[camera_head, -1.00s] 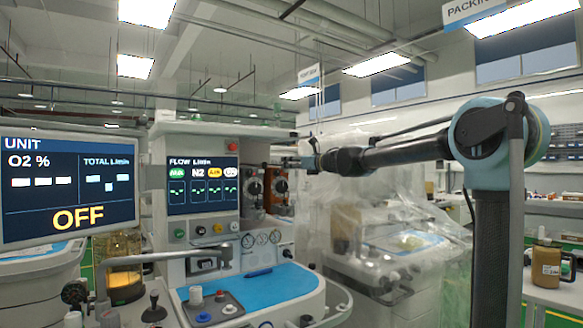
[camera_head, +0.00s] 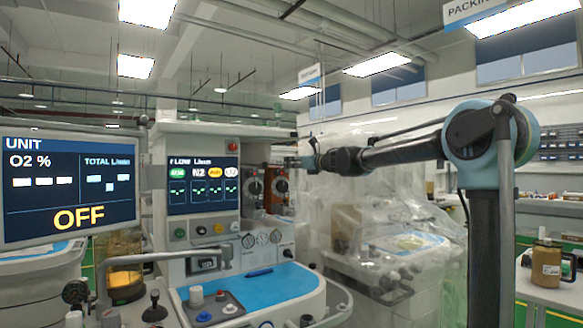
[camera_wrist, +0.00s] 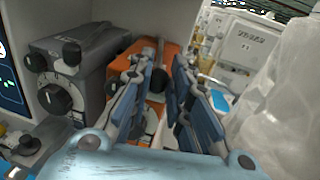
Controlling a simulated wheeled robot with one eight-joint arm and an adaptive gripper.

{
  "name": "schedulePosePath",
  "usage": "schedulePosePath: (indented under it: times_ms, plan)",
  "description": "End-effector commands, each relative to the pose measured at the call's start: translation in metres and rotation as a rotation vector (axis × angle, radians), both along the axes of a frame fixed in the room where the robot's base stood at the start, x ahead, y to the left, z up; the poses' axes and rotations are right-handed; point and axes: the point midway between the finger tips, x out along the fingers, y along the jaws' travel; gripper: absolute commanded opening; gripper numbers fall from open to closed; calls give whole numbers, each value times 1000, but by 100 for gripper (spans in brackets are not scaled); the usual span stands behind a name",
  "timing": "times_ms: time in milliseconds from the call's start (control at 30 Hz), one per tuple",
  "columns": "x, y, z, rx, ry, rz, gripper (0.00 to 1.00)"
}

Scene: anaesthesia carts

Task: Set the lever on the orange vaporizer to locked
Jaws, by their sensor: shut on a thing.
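The orange vaporizer (camera_head: 279,201) is mounted on the anaesthesia machine, to the right of a grey vaporizer (camera_head: 253,188). In the wrist view the orange vaporizer (camera_wrist: 124,71) lies behind my fingers, which cover much of its front and its dial. My gripper (camera_head: 292,162) is at the top of the orange vaporizer. In the wrist view my gripper (camera_wrist: 166,56) has its two fingers a little apart, closed on a small part at the vaporizer's top.
The grey vaporizer with its black dial (camera_wrist: 58,97) stands close on the left in the wrist view. A plastic-covered machine (camera_head: 385,250) is to the right. The flow screen (camera_head: 203,185) and a blue worktop (camera_head: 245,287) are left and below.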

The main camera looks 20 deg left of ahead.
Motion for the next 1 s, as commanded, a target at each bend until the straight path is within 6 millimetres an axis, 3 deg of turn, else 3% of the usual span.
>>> schedulePosePath:
  times_ms: [100, 367, 400, 467, 833, 1000]
  plan:
    - [12, -7, 0, 0, 0, -4, 0]
    - [12, -8, 0, 0, 0, -3, 0]
    - [12, -8, 0, 0, 0, -3, 26]
    - [12, -8, 0, 0, 0, -3, 38]
    - [11, -9, 0, 0, 0, -3, 38]
    - [5, -21, 0, 0, 0, -4, 38]
